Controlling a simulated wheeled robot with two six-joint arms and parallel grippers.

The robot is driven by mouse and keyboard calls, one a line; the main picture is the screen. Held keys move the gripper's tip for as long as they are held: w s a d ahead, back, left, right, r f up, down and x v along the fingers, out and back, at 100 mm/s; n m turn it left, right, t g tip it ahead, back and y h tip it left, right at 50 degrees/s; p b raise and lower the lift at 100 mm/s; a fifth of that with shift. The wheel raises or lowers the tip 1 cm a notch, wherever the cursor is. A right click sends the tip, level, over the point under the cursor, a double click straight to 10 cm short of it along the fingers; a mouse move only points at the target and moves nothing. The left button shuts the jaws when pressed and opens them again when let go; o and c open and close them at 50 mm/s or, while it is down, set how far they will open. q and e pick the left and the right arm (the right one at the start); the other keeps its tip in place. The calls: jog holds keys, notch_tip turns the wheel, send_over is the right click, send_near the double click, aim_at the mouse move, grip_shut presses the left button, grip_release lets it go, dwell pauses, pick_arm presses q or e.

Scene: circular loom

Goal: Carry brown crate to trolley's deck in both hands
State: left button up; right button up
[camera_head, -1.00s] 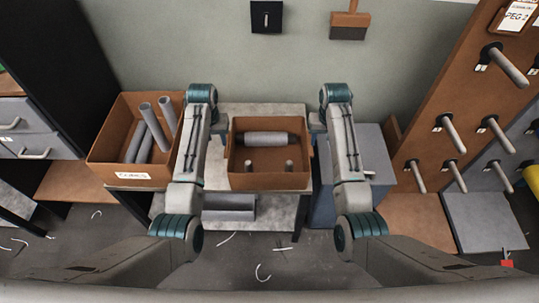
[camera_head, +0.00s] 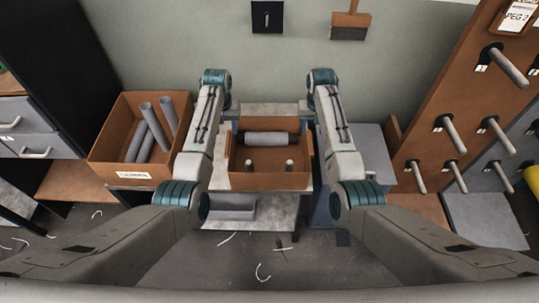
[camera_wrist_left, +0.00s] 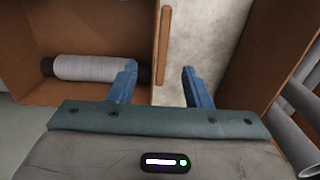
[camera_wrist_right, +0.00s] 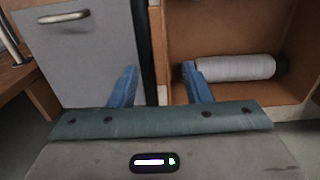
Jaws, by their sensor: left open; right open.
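The brown crate (camera_head: 270,181) sits on a pale grey stand, with a grey roll (camera_head: 266,138) and two upright pegs inside. My left gripper (camera_head: 231,121) is open at the crate's left side. In the left wrist view its fingers (camera_wrist_left: 159,80) are either side of the crate's wall rim (camera_wrist_left: 163,45). My right gripper (camera_head: 309,123) is open at the right side. In the right wrist view its fingers (camera_wrist_right: 160,80) straddle the other wall (camera_wrist_right: 159,55). I cannot tell whether the fingers touch. The trolley is not clearly identifiable.
A larger brown box (camera_head: 120,168) with several grey tubes stands close to the left. A grey-topped unit (camera_head: 374,150) with a handle stands close to the right. A brown pegboard (camera_head: 455,95) rises further right. The grey wall is behind; scraps lie on the floor.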

aim_at(228, 142)
pick_arm(q)
notch_tip(228, 142, down, 7)
jog(key=shift+r, duration=0.1)
pick_arm(e)
notch_tip(228, 142, down, 7)
jog(key=shift+r, duration=0.1)
pick_arm(q)
jog(key=shift+c, duration=0.5)
pick_arm(e)
jog(key=shift+c, duration=0.5)
pick_arm(q)
grip_shut()
pick_arm(e)
grip_shut()
